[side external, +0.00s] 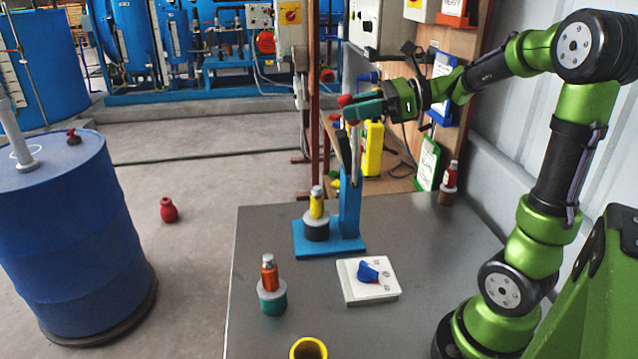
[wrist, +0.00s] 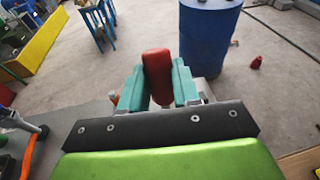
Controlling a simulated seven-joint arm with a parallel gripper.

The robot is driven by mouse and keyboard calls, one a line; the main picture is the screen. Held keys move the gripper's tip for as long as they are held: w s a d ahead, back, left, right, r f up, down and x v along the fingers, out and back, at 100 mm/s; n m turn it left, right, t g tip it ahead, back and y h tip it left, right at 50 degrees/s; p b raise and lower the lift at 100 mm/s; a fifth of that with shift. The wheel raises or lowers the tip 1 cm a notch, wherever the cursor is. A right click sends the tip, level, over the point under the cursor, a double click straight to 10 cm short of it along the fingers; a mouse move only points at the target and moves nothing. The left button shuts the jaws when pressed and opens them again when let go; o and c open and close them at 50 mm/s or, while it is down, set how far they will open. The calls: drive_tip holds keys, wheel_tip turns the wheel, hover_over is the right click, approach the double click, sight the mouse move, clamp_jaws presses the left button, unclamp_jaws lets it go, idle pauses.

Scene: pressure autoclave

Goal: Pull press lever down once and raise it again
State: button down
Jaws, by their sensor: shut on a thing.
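The blue press (side external: 349,205) stands on the grey table, with its base plate flat near the far edge. Its lever has a red handle (side external: 347,101) at the top, raised high above the base. My gripper (side external: 362,108) is shut on the red handle at the top of the press. In the wrist view the red handle (wrist: 157,75) sits between the two teal fingers. A yellow bottle (side external: 317,203) in a dark holder with a grey collar stands upright on the press base. Much of the lever arm is hidden behind the gripper and the column.
An orange bottle (side external: 270,274) in a green holder stands front left on the table (side external: 420,245). A white box with a blue knob (side external: 368,272) lies right of it. A yellow ring (side external: 308,349) is at the front edge.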

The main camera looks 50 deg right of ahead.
drive_tip(key=shift+s+d+f+t+y, duration=0.15)
drive_tip(key=shift+s+d+t+y, duration=0.45)
drive_tip(key=shift+s+d+t, duration=0.5)
drive_tip(key=shift+s+d+m, duration=0.2)
drive_tip(key=shift+m, duration=0.1)
drive_tip(key=c, duration=0.8)
unclamp_jaws()
drive_tip(key=v, duration=1.6)
drive_tip(key=shift+s+d+r, duration=0.2)
drive_tip(key=shift+s+d, duration=0.05)
drive_tip(key=shift+d, duration=0.1)
drive_tip(key=shift+f, duration=0.1)
